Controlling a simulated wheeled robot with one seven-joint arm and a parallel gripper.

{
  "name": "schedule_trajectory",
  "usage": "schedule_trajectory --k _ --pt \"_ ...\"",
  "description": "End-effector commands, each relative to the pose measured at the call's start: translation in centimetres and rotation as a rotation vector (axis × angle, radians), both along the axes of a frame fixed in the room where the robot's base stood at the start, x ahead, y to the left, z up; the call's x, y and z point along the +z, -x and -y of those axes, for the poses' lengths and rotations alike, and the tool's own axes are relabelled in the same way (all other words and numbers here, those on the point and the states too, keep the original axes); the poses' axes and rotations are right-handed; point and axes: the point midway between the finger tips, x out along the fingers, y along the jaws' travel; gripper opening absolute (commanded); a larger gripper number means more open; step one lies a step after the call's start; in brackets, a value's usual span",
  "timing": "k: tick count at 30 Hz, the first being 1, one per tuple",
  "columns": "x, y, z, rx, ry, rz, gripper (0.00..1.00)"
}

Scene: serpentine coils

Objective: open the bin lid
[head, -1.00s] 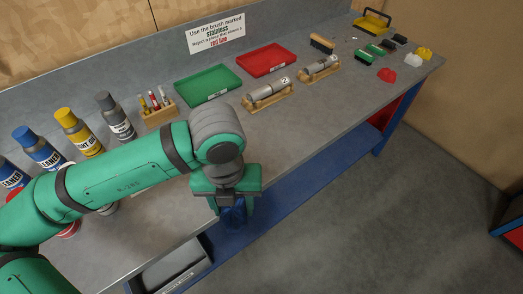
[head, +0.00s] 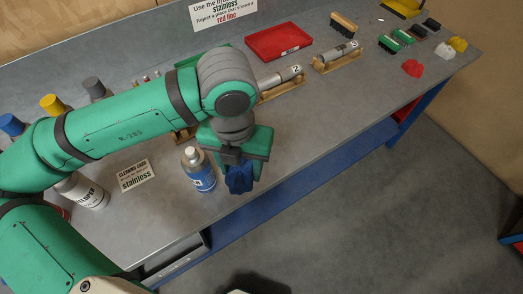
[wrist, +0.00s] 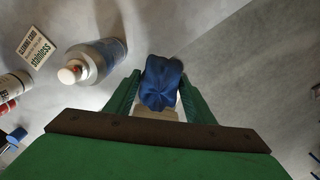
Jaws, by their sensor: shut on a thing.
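My gripper (head: 240,180) is shut on a crumpled blue cloth (head: 239,178), above the front edge of the workbench (head: 290,140). In the wrist view the cloth (wrist: 163,82) sits between the two green fingers (wrist: 160,105). A bottle with a blue label (head: 198,170) stands upright on the bench just left of the gripper, and it also shows in the wrist view (wrist: 100,58). No bin lid can be made out for certain. A pale edge at the bottom of the head view is cut off, and I cannot tell what it is.
A cleaning card (head: 135,175) and a white bottle (head: 85,192) are left on the bench. A red tray (head: 278,41), cylinders on wooden stands (head: 337,57) and brushes (head: 343,24) stand farther back. A blue lower shelf (head: 300,185) runs beneath. Grey floor (head: 400,220) is open at right.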

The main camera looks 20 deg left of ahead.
Motion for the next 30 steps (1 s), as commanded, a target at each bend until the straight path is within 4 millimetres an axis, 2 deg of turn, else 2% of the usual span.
schedule_trajectory --k 5,15,18,24,30 --pt "-0.9 -2.0 0.0 0.001 -0.001 -0.002 0.28" --pt "-4.0 -9.1 -0.2 0.001 -0.002 0.0 0.28" --pt "-5.8 -10.5 -0.3 0.004 -0.001 -0.002 0.28" --pt "-8.4 -12.5 -0.5 0.005 -0.001 0.0 0.28" --pt "-9.3 -13.3 -0.3 0.001 0.0 -0.001 0.28"
